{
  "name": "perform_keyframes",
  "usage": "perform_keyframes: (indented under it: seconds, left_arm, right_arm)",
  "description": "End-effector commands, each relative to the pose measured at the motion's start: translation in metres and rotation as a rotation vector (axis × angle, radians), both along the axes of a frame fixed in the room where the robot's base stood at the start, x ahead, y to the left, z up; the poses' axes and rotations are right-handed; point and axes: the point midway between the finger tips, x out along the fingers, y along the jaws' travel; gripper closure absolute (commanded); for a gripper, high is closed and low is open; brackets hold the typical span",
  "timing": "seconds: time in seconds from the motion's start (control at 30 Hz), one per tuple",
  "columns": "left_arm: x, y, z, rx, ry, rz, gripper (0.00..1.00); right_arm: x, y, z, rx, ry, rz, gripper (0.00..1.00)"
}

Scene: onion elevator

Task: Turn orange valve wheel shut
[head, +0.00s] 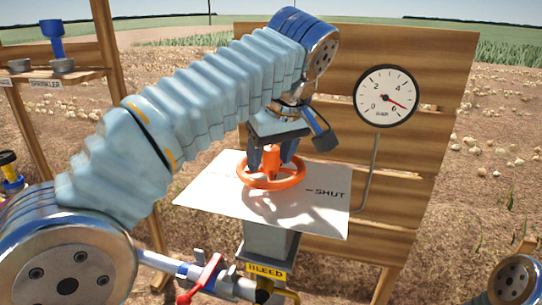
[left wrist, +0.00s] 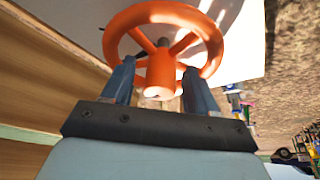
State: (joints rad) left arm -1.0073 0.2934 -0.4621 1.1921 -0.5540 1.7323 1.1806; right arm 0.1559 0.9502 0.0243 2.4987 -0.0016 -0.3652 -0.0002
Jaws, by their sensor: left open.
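The orange valve wheel (head: 272,183) lies flat above a white plate (head: 320,205) marked "SHUT" with an arrow-like line. It fills the top of the left wrist view (left wrist: 206,42), with spokes and an orange central hub (left wrist: 160,78). My left gripper (head: 272,160) comes down from above the wheel. Its two blue fingers (left wrist: 160,85) stand apart, one on each side of the hub, with visible gaps. The left gripper is open. Whether the fingertips touch the spokes is unclear. Only a piece of my right arm shows at the lower right in the head view; its gripper is out of sight.
A pressure gauge (head: 385,96) is on the wooden board (head: 420,165) behind the wheel, its needle pointing near 6. A pipe with a red lever (head: 200,280) and a yellow "BLEED" label (head: 266,271) is below. A wooden shelf (head: 55,76) stands at left.

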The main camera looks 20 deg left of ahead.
Motion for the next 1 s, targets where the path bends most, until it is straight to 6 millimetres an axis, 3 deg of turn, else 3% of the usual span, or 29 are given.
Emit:
perform_keyframes:
  seconds: [0.17, 0.5, 1.0]
  left_arm:
    - [-0.0001, 0.0001, 0.0003, 0.0, 0.0, 0.0, 0.45]
    - [-0.0001, -0.0001, 0.0005, 0.0, 0.0, 0.0, 0.96]
    - [-0.0008, 0.0001, 0.0004, -0.001, 0.002, -0.078, 0.96]
  right_arm:
    - [0.0002, -0.0001, 0.0002, 0.0, 0.0, 0.0, 0.42]
    - [0.0002, 0.0, 0.0002, 0.0, -0.001, 0.0, 0.42]
    - [0.0001, 0.0003, 0.001, 0.0, 0.0, 0.0, 0.42]
